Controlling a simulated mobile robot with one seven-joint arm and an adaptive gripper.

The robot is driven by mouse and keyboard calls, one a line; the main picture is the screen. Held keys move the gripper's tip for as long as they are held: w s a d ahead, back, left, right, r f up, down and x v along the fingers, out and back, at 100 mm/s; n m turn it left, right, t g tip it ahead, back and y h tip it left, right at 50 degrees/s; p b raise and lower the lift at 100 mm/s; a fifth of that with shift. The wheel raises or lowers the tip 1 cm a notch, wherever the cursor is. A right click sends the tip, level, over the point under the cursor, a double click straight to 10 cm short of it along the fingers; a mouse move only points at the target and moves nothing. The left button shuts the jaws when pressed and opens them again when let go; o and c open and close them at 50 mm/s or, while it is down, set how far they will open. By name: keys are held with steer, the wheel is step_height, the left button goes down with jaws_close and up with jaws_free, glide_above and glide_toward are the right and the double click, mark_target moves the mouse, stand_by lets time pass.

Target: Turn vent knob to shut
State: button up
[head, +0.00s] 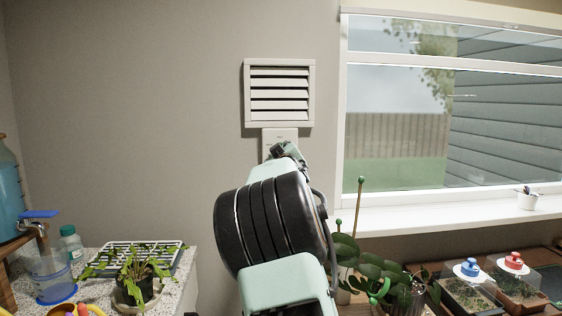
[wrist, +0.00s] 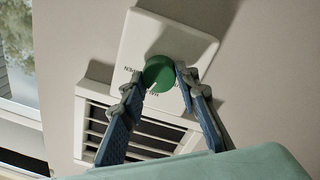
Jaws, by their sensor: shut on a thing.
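The vent knob (wrist: 158,72) is green and round, on a white wall plate (wrist: 187,42). Small dark lettering is partly visible on the plate beside the knob, too small to read surely. A pale mark shows near the knob's lower edge in the wrist view. My gripper (wrist: 157,82) is shut on the knob, one finger on each side. The louvred vent (wrist: 95,118) lies beside the plate. In the head view the vent (head: 280,92) shows tilted slats with dark gaps, above the plate (head: 279,135). My gripper (head: 287,151) hides the knob there.
The window (head: 400,130) and its white sill (head: 440,205) are to the right. A leafy plant (head: 375,268) with stakes stands low, close right of my arm. Covered trays (head: 470,290) stand at lower right. A speckled counter (head: 185,275) holds a rack (head: 140,253) and a potted plant (head: 138,272).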

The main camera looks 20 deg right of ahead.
steer(key=shift+d+f+n+y+b, duration=0.1)
steer(key=shift+n+y+b, duration=0.2)
steer(key=shift+n+b, duration=2.85)
steer(key=shift+f+n+y+b, duration=0.1)
steer(key=shift+n+y, duration=0.2)
steer(key=shift+n, duration=5.85)
steer(key=shift+r, duration=0.1)
steer(key=o, duration=1.1)
steer(key=shift+f+v, duration=0.15)
steer(key=shift+v, duration=2.85)
steer(key=shift+f+v, duration=0.15)
steer(key=shift+v, duration=2.9)
